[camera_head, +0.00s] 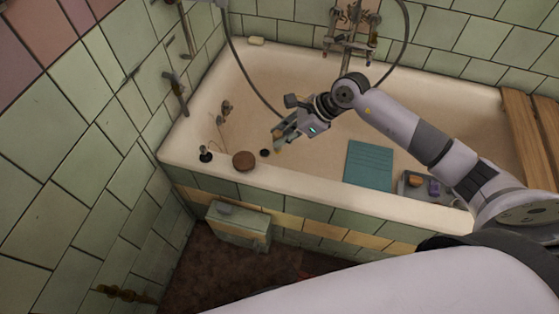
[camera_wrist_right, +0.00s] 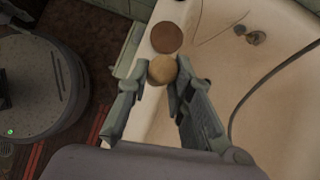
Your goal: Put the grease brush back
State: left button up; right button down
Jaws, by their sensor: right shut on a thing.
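My right gripper (camera_head: 277,144) is over the near-left rim of the bathtub (camera_head: 330,188). In the right wrist view, its two fingers (camera_wrist_right: 160,85) are closed on a tan, round-ended thing, which I take to be the grease brush (camera_wrist_right: 162,70); only its round end shows clearly there. In the head view the brush (camera_head: 278,148) is small and partly hidden by the fingers. A brown round pot (camera_head: 243,161) stands on the rim just left of the gripper; it also shows beyond the brush in the wrist view (camera_wrist_right: 167,37). My left gripper is not in view.
A black plug-like thing (camera_head: 205,155) stands left of the pot. Taps (camera_head: 348,45) and a hose are at the back. Wooden boards (camera_head: 525,120) lie across the right end.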

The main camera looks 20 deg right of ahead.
notch_tip(320, 180, down, 11)
jog(key=shift+r, duration=0.1)
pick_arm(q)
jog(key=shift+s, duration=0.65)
pick_arm(e)
jog(key=shift+f, duration=0.3)
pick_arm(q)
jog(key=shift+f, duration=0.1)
pick_arm(e)
jog(key=shift+f+b, duration=0.3)
jog(key=shift+b, duration=0.1)
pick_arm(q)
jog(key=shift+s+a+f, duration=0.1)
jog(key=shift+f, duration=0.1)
pick_arm(e)
jog(key=c, duration=1.4)
grip_release()
jog(key=shift+r, duration=0.1)
